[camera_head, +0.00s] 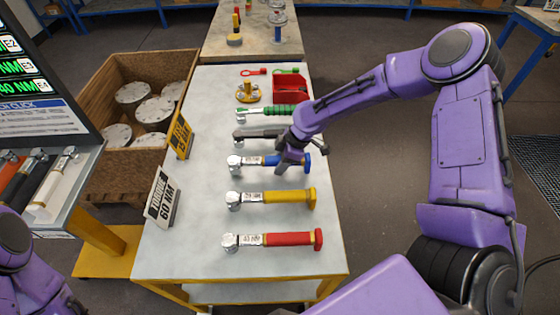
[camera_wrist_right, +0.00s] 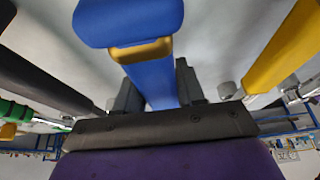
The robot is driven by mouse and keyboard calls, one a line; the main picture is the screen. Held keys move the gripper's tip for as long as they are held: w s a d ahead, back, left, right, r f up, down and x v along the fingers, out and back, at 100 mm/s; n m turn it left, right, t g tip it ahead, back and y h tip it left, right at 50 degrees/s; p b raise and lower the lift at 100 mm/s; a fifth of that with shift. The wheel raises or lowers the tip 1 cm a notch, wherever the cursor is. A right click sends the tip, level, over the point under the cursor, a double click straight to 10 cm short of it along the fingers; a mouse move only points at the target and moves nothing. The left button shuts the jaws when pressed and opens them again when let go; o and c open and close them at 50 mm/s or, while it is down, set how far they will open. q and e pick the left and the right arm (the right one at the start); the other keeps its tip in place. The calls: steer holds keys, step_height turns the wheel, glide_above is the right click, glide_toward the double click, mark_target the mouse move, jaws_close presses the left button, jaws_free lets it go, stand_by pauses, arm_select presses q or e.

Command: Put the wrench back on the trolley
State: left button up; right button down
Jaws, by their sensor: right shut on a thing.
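My right gripper (camera_head: 288,158) is shut around the handle of the blue wrench (camera_head: 268,161). In the right wrist view the blue handle (camera_wrist_right: 150,80) runs between the two dark fingers (camera_wrist_right: 157,92), its wide end towards the camera. The wrench lies crosswise at the white-topped table (camera_head: 200,215), in line with the others; I cannot tell whether it touches the top. A yellow wrench (camera_head: 275,197) and a red wrench (camera_head: 275,239) lie nearer. A black wrench (camera_head: 262,133) and a green wrench (camera_head: 268,112) lie farther. My left gripper is out of view.
At the left, a stand (camera_head: 92,190) with a screen (camera_head: 30,85) holds several more wrenches. A wooden crate (camera_head: 105,75) holds round flanges. Signs (camera_head: 160,200) stand along the table's left edge. A red bin (camera_head: 290,88) and a brass flange (camera_head: 247,92) are at its far end.

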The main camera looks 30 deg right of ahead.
steer(key=shift+w+f, duration=0.45)
steer(key=shift+f, duration=0.15)
steer(key=c, duration=0.8)
jaws_free()
steer(key=shift+r, duration=0.1)
steer(key=shift+c, duration=0.2)
steer(key=shift+o, duration=1.2)
steer(key=shift+s+r, duration=0.1)
steer(key=shift+s, duration=0.2)
steer(key=o, duration=0.5)
